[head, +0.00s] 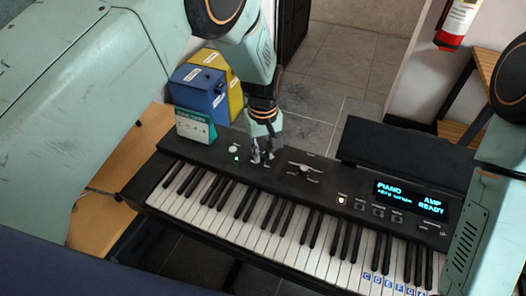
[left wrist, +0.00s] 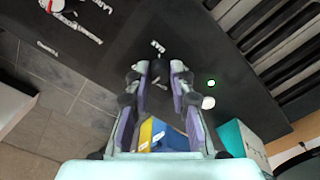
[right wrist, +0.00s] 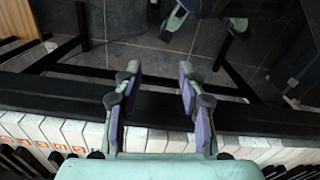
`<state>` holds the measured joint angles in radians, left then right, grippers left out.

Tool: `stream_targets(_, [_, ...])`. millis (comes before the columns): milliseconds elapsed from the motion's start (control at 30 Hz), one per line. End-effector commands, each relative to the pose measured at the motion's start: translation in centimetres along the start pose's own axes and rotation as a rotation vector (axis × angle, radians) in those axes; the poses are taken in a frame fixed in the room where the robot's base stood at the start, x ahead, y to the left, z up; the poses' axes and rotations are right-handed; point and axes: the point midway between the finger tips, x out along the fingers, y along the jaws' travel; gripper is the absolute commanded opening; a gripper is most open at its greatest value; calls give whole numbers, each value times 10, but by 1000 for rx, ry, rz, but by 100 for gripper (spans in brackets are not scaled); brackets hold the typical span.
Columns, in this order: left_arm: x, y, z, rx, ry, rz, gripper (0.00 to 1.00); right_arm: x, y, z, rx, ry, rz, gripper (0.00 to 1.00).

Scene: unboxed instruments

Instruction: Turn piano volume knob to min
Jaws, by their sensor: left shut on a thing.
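The black piano (head: 330,195) stretches across the head view, with a lit display (head: 412,197) reading PIANO and AMP READY. My left gripper (head: 262,155) points down at the panel's left part, beside a green light and a white button. In the left wrist view, the left gripper (left wrist: 159,78) has its fingers around a small dark knob (left wrist: 158,70), below a short white label. The fingers hide much of the knob, and its pointer cannot be made out. My right gripper (right wrist: 158,80) is open and empty above the keyboard's edge.
A black music stand (head: 400,150) rises behind the display.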

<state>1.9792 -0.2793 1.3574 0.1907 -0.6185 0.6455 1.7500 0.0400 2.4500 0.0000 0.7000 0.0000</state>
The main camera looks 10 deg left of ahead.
Motion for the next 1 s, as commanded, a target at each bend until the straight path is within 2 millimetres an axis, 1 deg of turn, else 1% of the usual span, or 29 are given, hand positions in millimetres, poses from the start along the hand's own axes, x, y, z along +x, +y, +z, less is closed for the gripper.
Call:
stream_targets(33, [-4,3,-5,-43,14,11,0,2,0,0,0,0,0,40])
stream_targets(1000, [-4,3,-5,-964,8,16,0,20,0,0,0,0,0,40])
